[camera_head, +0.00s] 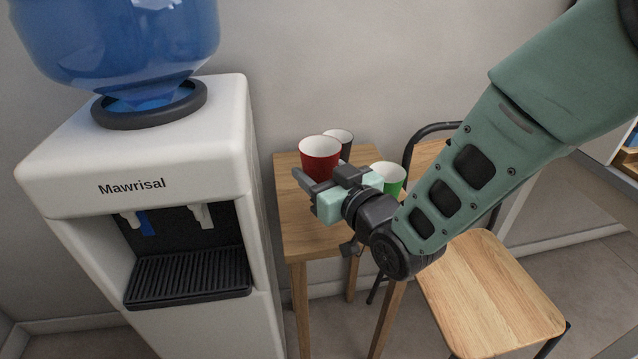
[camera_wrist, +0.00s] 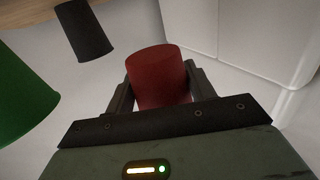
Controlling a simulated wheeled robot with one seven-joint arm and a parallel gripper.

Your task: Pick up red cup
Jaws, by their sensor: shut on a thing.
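The red cup (camera_head: 320,158) has a white inside and appears upright, over the small wooden table, in the head view. My gripper (camera_head: 321,179) is shut on it. In the wrist view the red cup (camera_wrist: 157,78) sits between the two fingers of my gripper (camera_wrist: 158,84). Part of the cup is hidden behind my gripper in the head view. I cannot tell whether its base touches the tabletop.
A black cup (camera_head: 342,143) stands behind the red one, and a green cup (camera_head: 389,177) is to its right, partly behind my arm. The wooden table (camera_head: 290,200) stands between a white water dispenser (camera_head: 205,150) and a wooden chair (camera_head: 490,283). A wall is behind.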

